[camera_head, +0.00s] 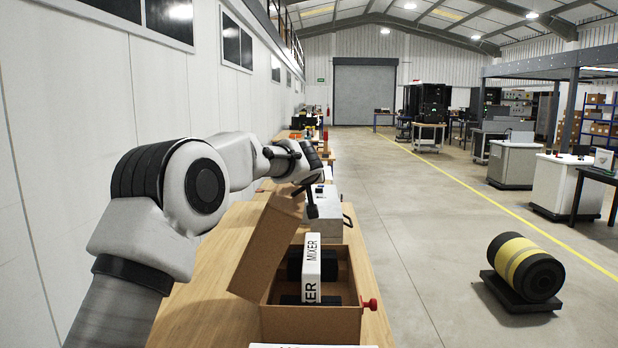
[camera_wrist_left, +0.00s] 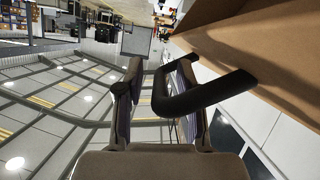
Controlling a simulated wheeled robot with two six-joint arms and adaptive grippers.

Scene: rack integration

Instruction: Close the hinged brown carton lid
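The brown carton (camera_head: 311,325) stands on the wooden bench in the head view. Its hinged lid (camera_head: 264,245) is on the left side, raised and tilted steeply. The lid's brown face also shows at the upper right of the left wrist view (camera_wrist_left: 245,40). My left gripper (camera_head: 311,203) is at the lid's upper edge, its fingers partly hidden. In the left wrist view its fingers (camera_wrist_left: 158,100) stand apart. A dark curved bar (camera_wrist_left: 208,96), which looks like a handle, reaches between them and crosses the right finger; contact cannot be told. My right gripper is not in view.
A white block marked MIXER (camera_head: 311,270) stands in the carton among dark parts. A red knob (camera_head: 370,304) sticks out at the carton's right. A grey box (camera_head: 324,215) stands behind.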

